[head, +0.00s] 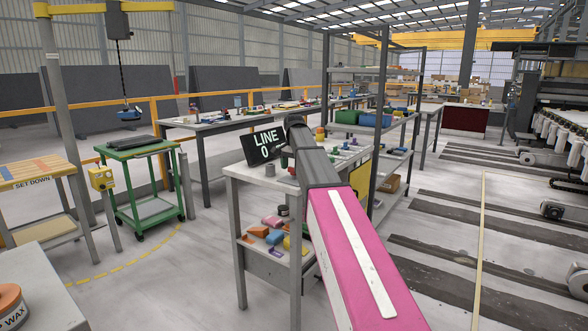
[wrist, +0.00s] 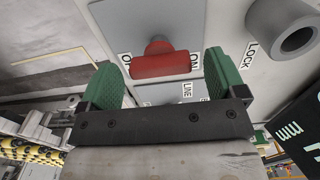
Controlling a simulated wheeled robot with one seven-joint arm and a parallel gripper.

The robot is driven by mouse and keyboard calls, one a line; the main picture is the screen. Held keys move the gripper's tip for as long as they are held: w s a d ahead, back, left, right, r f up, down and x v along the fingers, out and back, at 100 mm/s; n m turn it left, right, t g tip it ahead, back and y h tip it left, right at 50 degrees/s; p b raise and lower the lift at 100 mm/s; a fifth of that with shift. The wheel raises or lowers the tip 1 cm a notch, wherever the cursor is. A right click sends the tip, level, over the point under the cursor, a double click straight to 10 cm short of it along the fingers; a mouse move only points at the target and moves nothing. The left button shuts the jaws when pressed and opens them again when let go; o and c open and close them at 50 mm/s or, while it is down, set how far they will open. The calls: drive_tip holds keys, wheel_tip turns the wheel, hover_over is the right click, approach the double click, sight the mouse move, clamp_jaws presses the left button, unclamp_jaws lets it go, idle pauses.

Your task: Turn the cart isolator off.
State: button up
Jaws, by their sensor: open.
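In the wrist view, a red switch handle (wrist: 162,66) sits on a grey plate on a pale panel. An "ON" label (wrist: 195,61) is to its right; a label starting with "O" is at its left, partly hidden. A plate below reads "LINE" (wrist: 187,92), its rest hidden by my gripper. My gripper (wrist: 160,78) is open, its green fingers either side of the handle; I cannot tell whether they touch it.
A grey cylinder (wrist: 286,28) marked "LOCK" juts out right of the handle. A black display (head: 263,146) reading "LINE 0" stands by my arm on a grey bench (head: 243,171). A post and yellow rail (head: 150,99) stand behind the cart.

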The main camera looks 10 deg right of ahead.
drive_tip(key=shift+f, duration=0.3)
drive_tip(key=c, duration=0.9)
